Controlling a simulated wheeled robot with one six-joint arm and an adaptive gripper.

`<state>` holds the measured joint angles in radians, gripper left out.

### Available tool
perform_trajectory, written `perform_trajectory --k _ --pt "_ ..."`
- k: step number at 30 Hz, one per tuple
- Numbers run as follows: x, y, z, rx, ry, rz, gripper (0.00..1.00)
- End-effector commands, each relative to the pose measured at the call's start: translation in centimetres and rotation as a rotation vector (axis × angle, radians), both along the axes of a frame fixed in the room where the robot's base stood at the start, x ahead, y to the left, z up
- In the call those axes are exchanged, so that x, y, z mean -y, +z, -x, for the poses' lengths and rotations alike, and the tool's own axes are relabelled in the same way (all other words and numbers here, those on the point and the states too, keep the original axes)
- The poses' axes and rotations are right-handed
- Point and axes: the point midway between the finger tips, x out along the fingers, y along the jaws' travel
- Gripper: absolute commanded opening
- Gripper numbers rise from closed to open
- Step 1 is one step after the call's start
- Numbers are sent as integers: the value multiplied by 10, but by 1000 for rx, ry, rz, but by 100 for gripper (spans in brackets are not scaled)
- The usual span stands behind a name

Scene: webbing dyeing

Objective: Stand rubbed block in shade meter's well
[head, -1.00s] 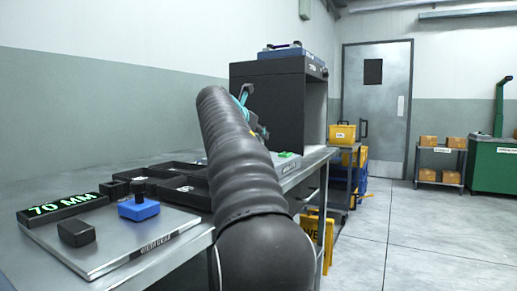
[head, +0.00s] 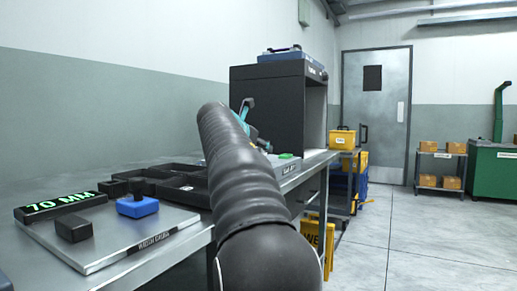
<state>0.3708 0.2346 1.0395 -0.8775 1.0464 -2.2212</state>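My gripper (head: 247,112) shows only as a teal and grey part beyond my dark arm, in front of the black cabinet. My arm hides most of it, so I cannot see its fingertips or whether it holds a block. A low grey device (head: 287,167) with a green patch on top sits on the bench right of my arm. Its small label is not clearly legible, and no well shows on it; I cannot tell if it is the shade meter. A dark block (head: 74,228) lies on a grey gauge plate (head: 118,249) at the left. I cannot identify the rubbed block.
Black trays (head: 160,172) lie behind. A black open-fronted cabinet (head: 270,105) stands at the bench's far end.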

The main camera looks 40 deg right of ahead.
Motion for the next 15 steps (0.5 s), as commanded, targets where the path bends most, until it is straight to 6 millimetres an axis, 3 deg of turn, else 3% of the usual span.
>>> perform_trajectory --k 5,15 --pt "-1 5 0 0 1 0 48" --pt "-53 29 21 1 4 1 48"
